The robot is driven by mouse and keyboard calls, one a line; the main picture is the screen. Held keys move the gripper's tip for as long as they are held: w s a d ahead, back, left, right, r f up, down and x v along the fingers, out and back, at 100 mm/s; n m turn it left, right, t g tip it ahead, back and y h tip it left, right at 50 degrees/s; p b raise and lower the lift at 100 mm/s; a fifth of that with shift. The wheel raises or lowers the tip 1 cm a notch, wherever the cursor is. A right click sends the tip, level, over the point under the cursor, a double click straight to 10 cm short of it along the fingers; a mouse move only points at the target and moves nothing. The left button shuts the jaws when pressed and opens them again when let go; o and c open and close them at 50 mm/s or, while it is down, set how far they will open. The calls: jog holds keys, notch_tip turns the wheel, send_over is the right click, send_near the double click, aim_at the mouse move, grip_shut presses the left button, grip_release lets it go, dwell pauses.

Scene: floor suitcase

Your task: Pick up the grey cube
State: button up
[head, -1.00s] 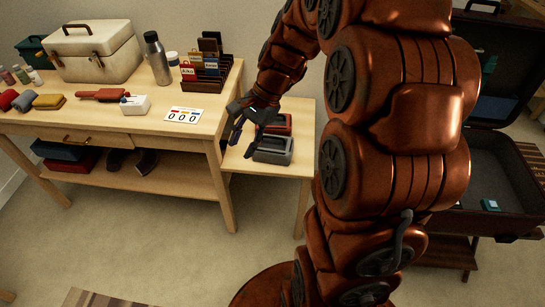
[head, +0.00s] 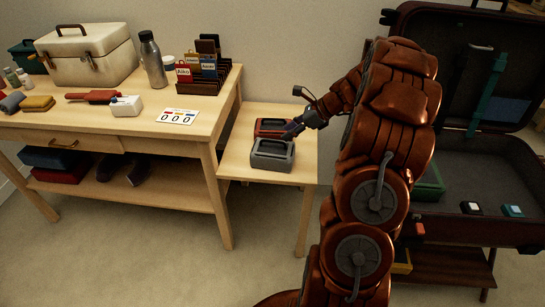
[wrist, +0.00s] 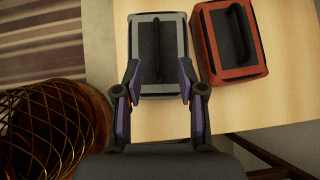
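A grey box (head: 272,155) with a dark recessed top stands on the low side table; it also shows in the wrist view (wrist: 158,90). It is the grey block-like thing nearest my gripper; I cannot tell if it is the task's grey cube. My gripper (head: 296,124) hangs over the side table at the right of the boxes. In the wrist view my gripper (wrist: 160,72) is open, its two fingers apart over the near part of the grey box, with nothing held. Contact with the box cannot be told.
A red box (wrist: 231,42) stands beside the grey one. The open suitcase (head: 450,232) at right holds a white-topped small cube (head: 471,208) and a teal one (head: 513,210). A larger table (head: 70,122) at left bears a toolbox (head: 88,54), bottle and card rack.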

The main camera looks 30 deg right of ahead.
aim_at(273, 151)
jog(key=b+x, duration=0.1)
jog(key=x, duration=0.5)
jog(key=shift+a+f, duration=0.15)
jog(key=shift+a, duration=0.1)
grip_shut()
dwell(0.6)
